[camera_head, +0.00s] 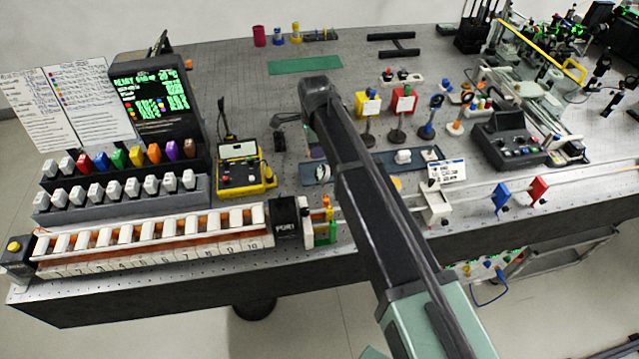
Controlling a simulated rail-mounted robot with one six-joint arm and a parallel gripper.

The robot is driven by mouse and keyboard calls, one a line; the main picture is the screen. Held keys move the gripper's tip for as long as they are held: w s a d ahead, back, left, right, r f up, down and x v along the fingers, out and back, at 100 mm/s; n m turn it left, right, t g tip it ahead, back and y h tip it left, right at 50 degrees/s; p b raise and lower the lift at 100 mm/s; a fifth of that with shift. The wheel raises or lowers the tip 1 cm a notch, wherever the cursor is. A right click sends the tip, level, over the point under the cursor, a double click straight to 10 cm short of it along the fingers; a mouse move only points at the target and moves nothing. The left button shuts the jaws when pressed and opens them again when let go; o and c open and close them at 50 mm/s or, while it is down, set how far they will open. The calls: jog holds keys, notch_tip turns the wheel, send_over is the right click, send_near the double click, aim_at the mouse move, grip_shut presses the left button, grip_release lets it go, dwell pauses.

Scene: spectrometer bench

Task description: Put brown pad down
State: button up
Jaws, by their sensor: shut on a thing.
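My arm rises from the lower right to a dark joint above the middle of the bench. What looks like my gripper (284,121) is a small grey shape left of that joint, over the bench right of the yellow-framed box. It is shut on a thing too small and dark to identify. A small dark shape (280,143) shows just below it; I cannot tell whether it is held or stands on the bench. I cannot make out a brown pad for certain.
A yellow-framed box (243,168) stands left of the gripper, near a black display (152,95) and racks of coloured and white pieces. A green mat (305,65) lies behind. Posts with red and yellow blocks (404,101) stand right. My arm hides part of the bench.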

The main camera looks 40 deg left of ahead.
aim_at(316, 167)
notch_tip(316, 167, down, 8)
jog(key=b, duration=0.5)
jog(key=shift+a+f+b, duration=0.1)
jog(key=shift+b, duration=0.3)
jog(key=shift+r, duration=0.3)
jog(key=shift+f, duration=0.15)
jog(key=o, duration=0.4)
jog(key=shift+f, duration=0.1)
jog(key=o, duration=0.4)
jog(key=shift+o, duration=0.2)
notch_tip(316, 167, up, 13)
jog(key=p, duration=1.2)
jog(key=shift+f+p, duration=0.1)
jog(key=shift+p, duration=0.3)
jog(key=shift+f, duration=0.1)
